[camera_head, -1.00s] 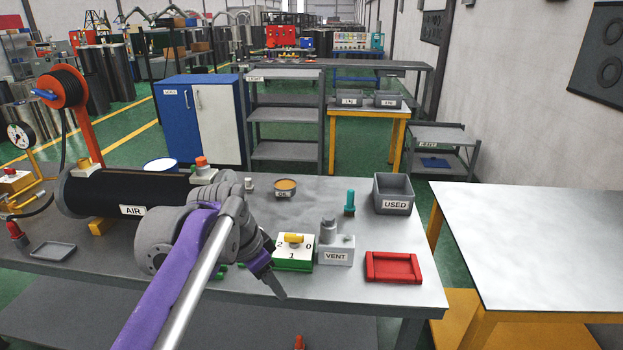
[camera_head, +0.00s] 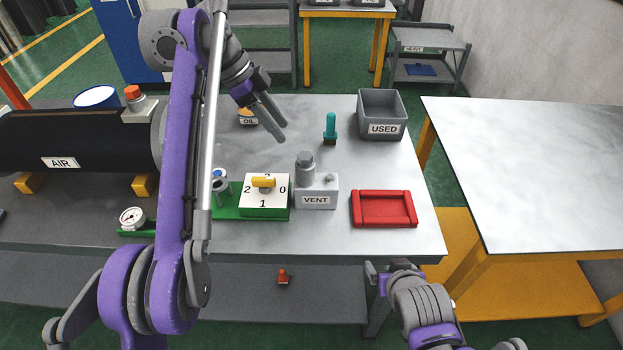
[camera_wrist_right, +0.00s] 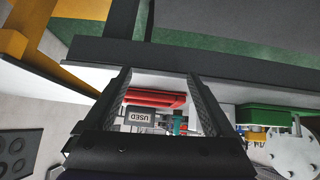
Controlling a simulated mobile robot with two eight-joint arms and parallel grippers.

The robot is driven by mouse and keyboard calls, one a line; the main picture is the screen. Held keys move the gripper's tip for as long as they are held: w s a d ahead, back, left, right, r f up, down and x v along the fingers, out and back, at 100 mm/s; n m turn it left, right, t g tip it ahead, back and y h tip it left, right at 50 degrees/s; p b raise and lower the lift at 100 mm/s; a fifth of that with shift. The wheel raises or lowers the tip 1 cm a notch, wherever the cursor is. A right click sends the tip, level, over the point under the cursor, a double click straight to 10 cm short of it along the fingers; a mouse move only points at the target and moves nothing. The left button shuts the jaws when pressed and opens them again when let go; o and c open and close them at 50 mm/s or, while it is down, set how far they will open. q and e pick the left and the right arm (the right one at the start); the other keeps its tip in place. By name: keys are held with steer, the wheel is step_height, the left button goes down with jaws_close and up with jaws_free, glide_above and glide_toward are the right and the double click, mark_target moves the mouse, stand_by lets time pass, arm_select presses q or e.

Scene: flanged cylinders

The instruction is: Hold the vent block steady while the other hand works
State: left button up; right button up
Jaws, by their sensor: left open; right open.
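The vent block (camera_head: 316,198) is a light grey block labelled VENT with a grey cylindrical fitting on top. It stands upright on the grey table, right of a white dial block with a yellow knob (camera_head: 263,182) on a green base. My left gripper (camera_head: 280,131) is open and empty, behind and left of the vent block in the picture, apart from it. My right gripper (camera_head: 375,276) is low at the table's front edge, right of and nearer than the vent block. In the right wrist view its fingers (camera_wrist_right: 162,76) are open with nothing between them.
A red tray (camera_head: 384,222) lies right of the vent block. A grey USED bin (camera_head: 383,134) and a teal-handled tool (camera_head: 330,127) stand behind. A black AIR cylinder (camera_head: 75,152) lies left. A bare pale table (camera_head: 545,185) is at the right.

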mark_target(308, 178)
steer(key=w+a+r+t, duration=0.1)
steer(key=w+a, duration=0.1)
steer(key=w, duration=0.1)
steer(key=w+a+r+n+t+y, duration=0.1)
steer(key=w+a+r+t, duration=0.1)
steer(key=w, duration=0.2)
steer(key=w+a+r+t+y, duration=0.1)
steer(key=w+a+r+t, duration=0.1)
steer(key=w, duration=0.2)
steer(key=shift+w+a, duration=0.15)
steer(key=shift+a, duration=0.1)
steer(key=w+a+r+n+t+y, duration=0.1)
steer(key=a, duration=0.2)
steer(key=w+a+r+n+t+y, duration=0.1)
steer(key=a+y, duration=0.1)
steer(key=a, duration=0.1)
steer(key=w+a+r+n+t+y, duration=0.1)
steer(key=a+y, duration=0.1)
steer(key=a, duration=0.1)
steer(key=shift+r, duration=0.15)
steer(key=shift+w+a, duration=0.15)
steer(key=shift+a, duration=0.1)
steer(key=x, duration=1)
steer(key=shift+a+r, duration=0.1)
jaws_close()
